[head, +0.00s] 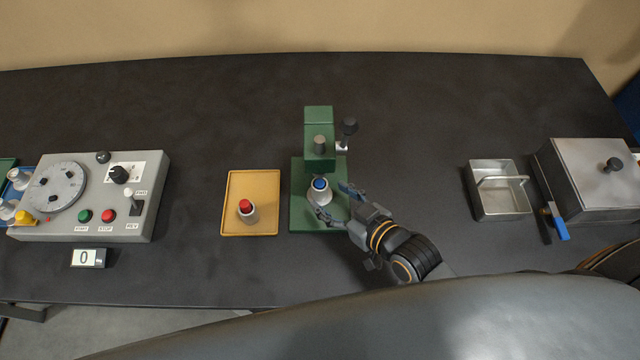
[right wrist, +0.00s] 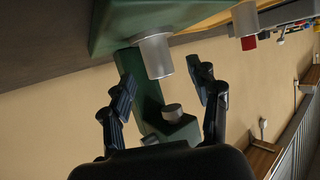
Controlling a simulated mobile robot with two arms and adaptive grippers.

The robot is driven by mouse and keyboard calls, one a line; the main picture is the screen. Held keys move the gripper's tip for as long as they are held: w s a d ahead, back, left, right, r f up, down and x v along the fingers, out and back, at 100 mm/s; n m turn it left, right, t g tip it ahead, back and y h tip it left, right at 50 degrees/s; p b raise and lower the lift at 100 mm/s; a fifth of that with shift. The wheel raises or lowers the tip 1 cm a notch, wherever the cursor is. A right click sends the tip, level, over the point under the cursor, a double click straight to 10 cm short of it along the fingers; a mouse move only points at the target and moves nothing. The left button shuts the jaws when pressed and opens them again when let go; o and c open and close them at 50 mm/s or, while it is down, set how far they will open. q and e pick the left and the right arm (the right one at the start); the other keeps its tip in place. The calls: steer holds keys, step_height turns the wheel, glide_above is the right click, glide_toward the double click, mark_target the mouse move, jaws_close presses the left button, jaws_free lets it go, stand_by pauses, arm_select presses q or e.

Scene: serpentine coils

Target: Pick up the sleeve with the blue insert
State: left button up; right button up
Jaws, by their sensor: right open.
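The sleeve with the blue insert (head: 321,195) stands upright on the base of the green press (head: 302,215) in the head view. Its blue top shows, and its side is partly covered by a finger. In the right wrist view it is a plain grey cylinder (right wrist: 155,56), with the blue insert hidden. My right gripper (head: 336,202) is open, with one finger at the near side of the sleeve and the other to its right. In the right wrist view the open fingers (right wrist: 165,88) stand apart, and the sleeve appears between and slightly beyond their tips. My left gripper is out of view.
A sleeve with a red insert (head: 247,213) stands on a yellow tray (head: 262,180) left of the press. The press column and its black-knobbed lever (head: 348,128) rise behind. A control box (head: 145,215) is left; a metal basket (head: 497,205) and lidded box (head: 590,165) are right.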

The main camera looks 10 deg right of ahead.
mark_target(325, 193)
steer(key=shift+p+x, duration=0.5)
steer(key=shift+x, duration=0.5)
steer(key=x, duration=0.3)
steer(key=shift+w+d+f+p, duration=0.1)
steer(key=shift+w+f+p, duration=0.05)
steer(key=shift+p, duration=0.15)
steer(key=shift+w, duration=0.15)
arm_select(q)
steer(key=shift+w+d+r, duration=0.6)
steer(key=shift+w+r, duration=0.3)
arm_select(e)
steer(key=shift+c, duration=1.1)
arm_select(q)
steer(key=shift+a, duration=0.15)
arm_select(e)
jaws_close()
